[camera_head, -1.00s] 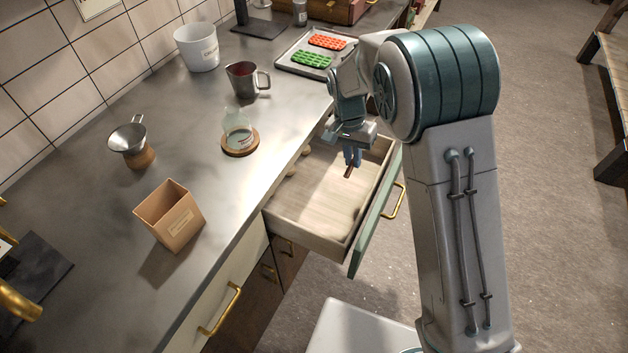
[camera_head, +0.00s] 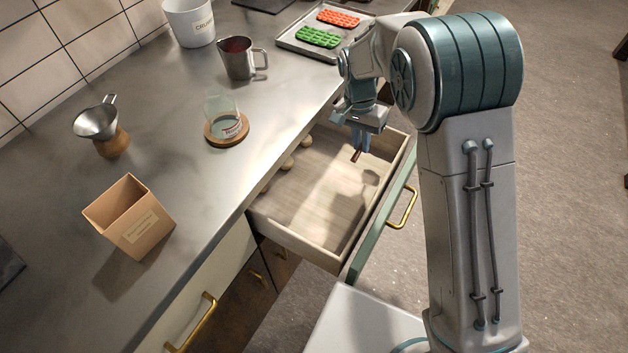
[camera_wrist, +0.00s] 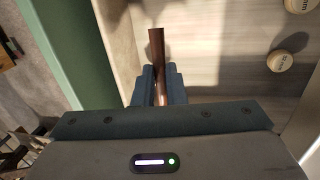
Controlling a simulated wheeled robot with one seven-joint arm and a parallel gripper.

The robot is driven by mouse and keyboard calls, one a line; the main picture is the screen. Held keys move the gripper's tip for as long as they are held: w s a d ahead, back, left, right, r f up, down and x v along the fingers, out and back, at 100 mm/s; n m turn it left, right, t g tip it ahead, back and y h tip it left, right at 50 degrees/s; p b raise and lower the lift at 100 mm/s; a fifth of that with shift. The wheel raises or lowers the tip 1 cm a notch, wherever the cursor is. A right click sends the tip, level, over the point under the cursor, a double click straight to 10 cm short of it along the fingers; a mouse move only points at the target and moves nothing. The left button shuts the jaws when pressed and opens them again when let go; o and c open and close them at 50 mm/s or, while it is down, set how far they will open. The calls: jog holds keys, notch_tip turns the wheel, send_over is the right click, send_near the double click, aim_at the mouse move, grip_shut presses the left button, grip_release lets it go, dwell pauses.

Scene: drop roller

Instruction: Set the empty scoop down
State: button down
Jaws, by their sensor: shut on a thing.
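My gripper (camera_head: 360,148) is over the open drawer (camera_head: 313,215). It is shut on a thin dark brown rod (camera_head: 355,156). In the wrist view, the rod (camera_wrist: 157,48) sticks out beyond the blue fingers (camera_wrist: 158,80), with the pale drawer floor behind it. I cannot tell whether this rod is part of a scoop; no scoop bowl shows on it. A metal bowl with a looped handle (camera_head: 97,122) rests on a round wooden stand (camera_head: 112,143) on the counter at the left.
Small round wooden pieces (camera_head: 287,163) lie along the drawer's left side. Its middle is bare.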

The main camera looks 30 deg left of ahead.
aim_at(356, 181)
notch_tip(356, 181, down, 3)
jog(key=shift+w+r+b, duration=0.1)
jog(key=shift+w+b, duration=0.05)
jog(key=shift+b, duration=0.9)
notch_tip(356, 181, down, 10)
jog(key=shift+f, duration=0.1)
jog(key=shift+f, duration=0.15)
jog(key=c, duration=1.5)
grip_release()
jog(key=shift+r, duration=0.2)
jog(key=r, duration=0.4)
jog(key=a+r, duration=0.1)
jog(key=r, duration=0.3)
jog(key=a+r, duration=0.1)
jog(key=r, duration=0.3)
jog(key=shift+w, duration=0.35)
